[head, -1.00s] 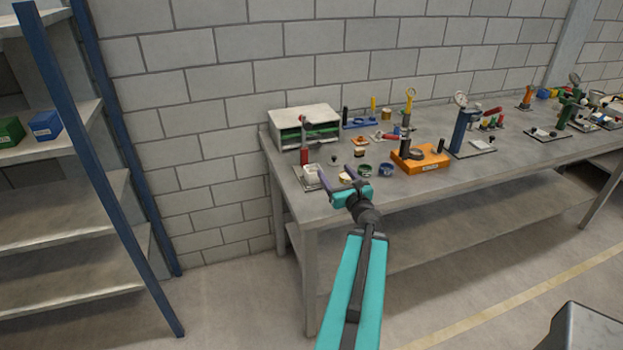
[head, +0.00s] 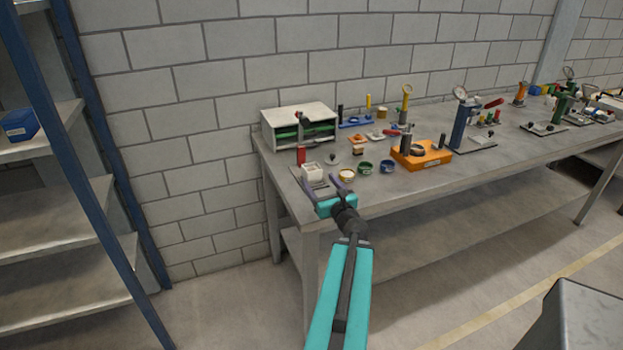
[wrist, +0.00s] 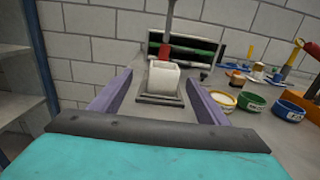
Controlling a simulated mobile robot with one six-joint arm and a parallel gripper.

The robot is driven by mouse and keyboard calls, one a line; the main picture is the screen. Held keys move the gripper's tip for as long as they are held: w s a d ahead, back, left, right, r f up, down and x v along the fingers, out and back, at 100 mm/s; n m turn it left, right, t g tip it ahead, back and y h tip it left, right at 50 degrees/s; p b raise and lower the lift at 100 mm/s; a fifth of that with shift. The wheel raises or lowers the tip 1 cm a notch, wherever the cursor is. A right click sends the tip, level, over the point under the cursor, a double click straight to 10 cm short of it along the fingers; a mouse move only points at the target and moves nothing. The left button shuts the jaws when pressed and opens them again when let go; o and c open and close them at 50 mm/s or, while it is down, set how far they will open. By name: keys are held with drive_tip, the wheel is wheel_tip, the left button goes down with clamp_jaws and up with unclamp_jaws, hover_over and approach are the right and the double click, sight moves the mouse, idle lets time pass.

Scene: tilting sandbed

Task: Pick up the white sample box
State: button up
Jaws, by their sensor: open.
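The white sample box (head: 312,172) is a small, open-topped white box near the left front corner of the workbench. In the wrist view the white box (wrist: 163,77) stands upright on a dark flat plate (wrist: 160,100), straight ahead of my gripper. My gripper (head: 324,183) is open, its two purple fingers pointing at the box from the front. In the wrist view my gripper (wrist: 152,92) has one finger to the left and one to the right of the box's line. The fingers look clear of the box; the exact gap is hard to judge.
A red-handled post (wrist: 169,35) rises right behind the box. Small round tins, including a yellow-labelled one (head: 347,175), stand close on the right. An orange fixture (head: 421,155) is farther right. Shelving (head: 60,235) is at the left.

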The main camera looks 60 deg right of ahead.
sight(309, 164)
drive_tip(key=shift+w+d+f+b, duration=0.15)
drive_tip(key=shift+d+b, duration=0.3)
drive_tip(key=shift+b, duration=0.1)
drive_tip(key=shift+b+x, duration=0.85)
drive_tip(key=shift+x, duration=0.85)
drive_tip(key=shift+p+x, duration=0.7)
drive_tip(key=shift+x, duration=1.45)
drive_tip(key=shift+d, duration=0.1)
drive_tip(key=shift+w+d+r+p, duration=0.2)
drive_tip(key=shift+w+d+p, duration=0.25)
drive_tip(key=shift+w, duration=0.1)
drive_tip(key=shift+w+d+r+p, duration=0.15)
drive_tip(key=shift+w+d+p, duration=0.2)
drive_tip(key=shift+w+d, duration=0.2)
drive_tip(key=shift+p+x, duration=0.35)
drive_tip(key=shift+x, duration=0.7)
drive_tip(key=shift+f, duration=0.1)
